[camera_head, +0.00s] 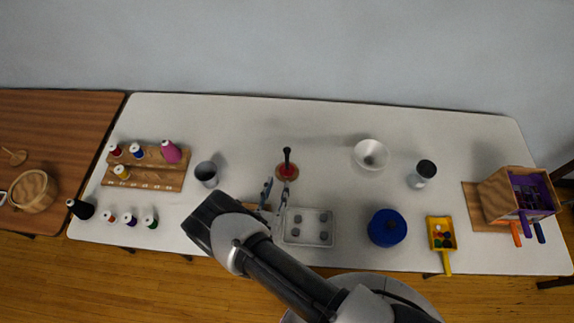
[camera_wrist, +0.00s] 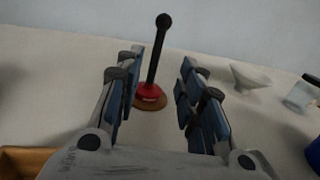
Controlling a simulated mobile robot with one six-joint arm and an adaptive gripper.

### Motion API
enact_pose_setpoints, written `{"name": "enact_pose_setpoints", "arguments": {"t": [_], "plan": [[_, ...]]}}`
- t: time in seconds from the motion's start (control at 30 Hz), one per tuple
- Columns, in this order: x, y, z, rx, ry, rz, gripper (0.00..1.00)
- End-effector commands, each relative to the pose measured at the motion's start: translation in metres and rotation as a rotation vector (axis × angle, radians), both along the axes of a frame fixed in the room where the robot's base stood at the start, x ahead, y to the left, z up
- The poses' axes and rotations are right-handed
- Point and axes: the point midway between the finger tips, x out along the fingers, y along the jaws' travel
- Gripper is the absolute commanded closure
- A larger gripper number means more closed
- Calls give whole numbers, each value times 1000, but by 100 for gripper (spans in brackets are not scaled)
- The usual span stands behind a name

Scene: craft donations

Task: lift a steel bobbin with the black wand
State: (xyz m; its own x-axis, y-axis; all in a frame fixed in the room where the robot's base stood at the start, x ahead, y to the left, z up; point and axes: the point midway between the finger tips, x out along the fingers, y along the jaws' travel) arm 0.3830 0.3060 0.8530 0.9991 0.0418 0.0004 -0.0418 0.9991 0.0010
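The black wand (camera_head: 287,157) stands upright on a red base over a round brown disc (camera_head: 286,178) near the middle of the table. In the wrist view the wand (camera_wrist: 157,55) rises beyond and between my fingers, apart from both. My gripper (camera_head: 274,193) is open and empty, just short of the wand; its blue-padded fingers show in the wrist view (camera_wrist: 156,92). Several small grey round pieces, which look like the steel bobbins (camera_head: 324,236), lie in a light grey tray (camera_head: 309,242) to the right of my gripper.
A grey cup (camera_head: 206,174) stands left of my gripper. A white funnel-like bowl (camera_head: 370,153), a blue round lidded pot (camera_head: 387,228) and a yellow scoop tray (camera_head: 441,232) are to the right. A wooden thread rack (camera_head: 157,181) is at the left. The table's back strip is clear.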

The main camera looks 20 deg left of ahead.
Motion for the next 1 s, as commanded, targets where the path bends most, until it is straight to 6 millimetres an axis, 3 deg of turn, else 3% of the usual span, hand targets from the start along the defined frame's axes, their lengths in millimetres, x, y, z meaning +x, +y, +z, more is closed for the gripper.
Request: {"name": "enact_pose_setpoints", "arguments": {"t": [0.1, 0.3, 0.57, 0.83, 1.0], "plan": [[29, -1, 0, 3, -1, -7, 65], [65, 1, 0, 1, 0, -6, 65], [84, 3, 1, 0, 0, -3, 65], [122, 7, 2, 1, -1, -6, 65], [130, 8, 2, -1, 1, -2, 65]]}}
